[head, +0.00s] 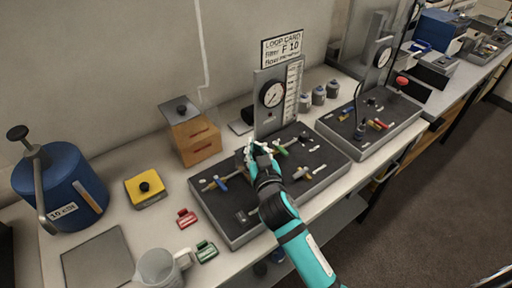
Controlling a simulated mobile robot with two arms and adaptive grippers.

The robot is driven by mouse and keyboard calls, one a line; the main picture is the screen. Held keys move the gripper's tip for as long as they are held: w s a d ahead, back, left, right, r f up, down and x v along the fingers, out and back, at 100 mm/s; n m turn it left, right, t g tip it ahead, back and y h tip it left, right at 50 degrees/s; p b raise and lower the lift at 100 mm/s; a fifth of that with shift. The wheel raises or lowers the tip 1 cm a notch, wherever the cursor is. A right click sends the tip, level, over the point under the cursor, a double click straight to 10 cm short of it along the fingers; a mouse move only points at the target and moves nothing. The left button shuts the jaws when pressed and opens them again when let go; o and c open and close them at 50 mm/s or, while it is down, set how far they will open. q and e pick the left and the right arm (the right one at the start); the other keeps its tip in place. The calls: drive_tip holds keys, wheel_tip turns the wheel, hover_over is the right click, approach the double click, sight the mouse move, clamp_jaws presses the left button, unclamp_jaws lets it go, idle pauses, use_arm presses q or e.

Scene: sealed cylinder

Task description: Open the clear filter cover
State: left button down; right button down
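My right gripper (260,151), on a teal and black arm, reaches over the dark tray board (222,212) in the middle of the bench. Its fingers are at the back half of the board, in front of the round gauge (272,94). A small pale piece lies at or between the fingertips; I cannot tell whether it is gripped. The clear filter cover cannot be made out with certainty; the fingers hide part of the board there. Fittings with a blue handle (221,183) and a green handle (282,149) flank the gripper. My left gripper is not in view.
A wooden box (197,146) with a grey knobbed top stands behind left. A second gauge board (385,137) stands right.

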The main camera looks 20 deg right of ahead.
drive_tip(key=shift+a+r, duration=0.2)
drive_tip(key=shift+r, duration=0.05)
drive_tip(key=c, duration=1.2)
unclamp_jaws()
drive_tip(key=shift+s+a, duration=0.15)
drive_tip(key=shift+s, duration=0.05)
drive_tip(key=shift+c, duration=0.2)
drive_tip(key=shift+o, duration=0.7)
drive_tip(key=shift+w+d+f, duration=0.1)
drive_tip(key=shift+d+f, duration=0.05)
drive_tip(key=shift+d, duration=0.05)
drive_tip(key=s+r, duration=0.1)
drive_tip(key=s, duration=1.1)
drive_tip(key=shift+a+r, duration=0.25)
